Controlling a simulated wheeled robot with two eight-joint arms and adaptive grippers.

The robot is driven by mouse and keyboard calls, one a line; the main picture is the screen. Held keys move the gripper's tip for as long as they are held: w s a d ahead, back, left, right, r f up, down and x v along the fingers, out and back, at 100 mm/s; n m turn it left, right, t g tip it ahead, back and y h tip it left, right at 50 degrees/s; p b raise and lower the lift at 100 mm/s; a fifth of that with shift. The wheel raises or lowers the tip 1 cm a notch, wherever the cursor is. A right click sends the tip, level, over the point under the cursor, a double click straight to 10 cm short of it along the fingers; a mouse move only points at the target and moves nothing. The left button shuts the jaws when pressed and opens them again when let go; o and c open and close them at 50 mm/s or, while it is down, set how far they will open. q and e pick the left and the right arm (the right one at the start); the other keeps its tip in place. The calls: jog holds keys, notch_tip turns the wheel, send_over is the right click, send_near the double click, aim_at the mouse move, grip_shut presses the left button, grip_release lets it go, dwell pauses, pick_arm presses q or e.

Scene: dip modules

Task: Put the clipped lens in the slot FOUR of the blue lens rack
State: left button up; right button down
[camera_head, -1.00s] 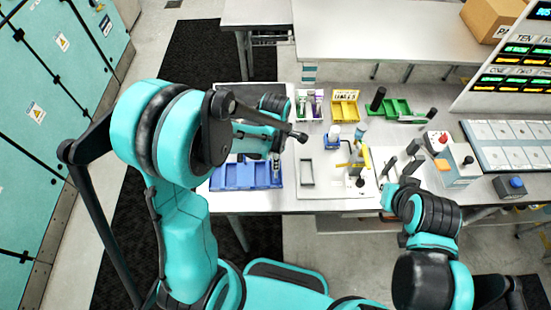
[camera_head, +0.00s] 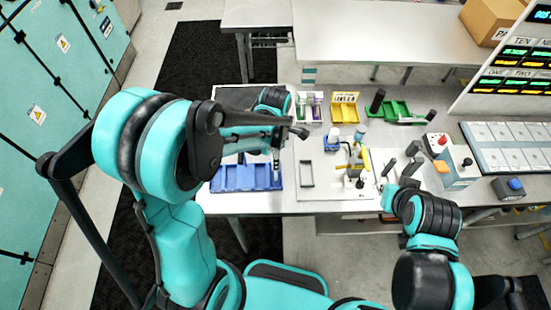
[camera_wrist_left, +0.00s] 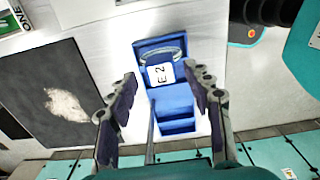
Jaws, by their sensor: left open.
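The blue lens rack (camera_head: 232,188) lies at the left front of the table, divided into compartments. In the left wrist view the rack (camera_wrist_left: 152,48) shows a white label reading "E 2" and a pale curved rim in its end compartment (camera_wrist_left: 165,56); I cannot tell whether that is the clipped lens. My left gripper (camera_head: 276,165) is at the rack's right end.
A grey panel (camera_wrist_left: 58,98) with a pale patch lies beside the rack. Purple (camera_head: 310,105), yellow (camera_head: 345,108) and green (camera_head: 397,108) trays stand behind. A white mat (camera_head: 330,188) with a small frame and a yellow-marked device lies right of the rack.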

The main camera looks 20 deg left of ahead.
pick_arm(q)
notch_tip(320, 180, up, 8)
jog(key=p, duration=0.1)
jog(key=s+a+r+m+t, duration=0.2)
jog(key=s+m, duration=0.3)
jog(key=m, duration=0.5)
jog(key=s+a+r+m+t, duration=0.2)
jog(key=s+r+m+t, duration=0.3)
jog(key=m, duration=0.6)
jog(key=shift+s+a+r+m, duration=0.2)
jog(key=shift+a+m, duration=0.1)
jog(key=shift+a, duration=0.05)
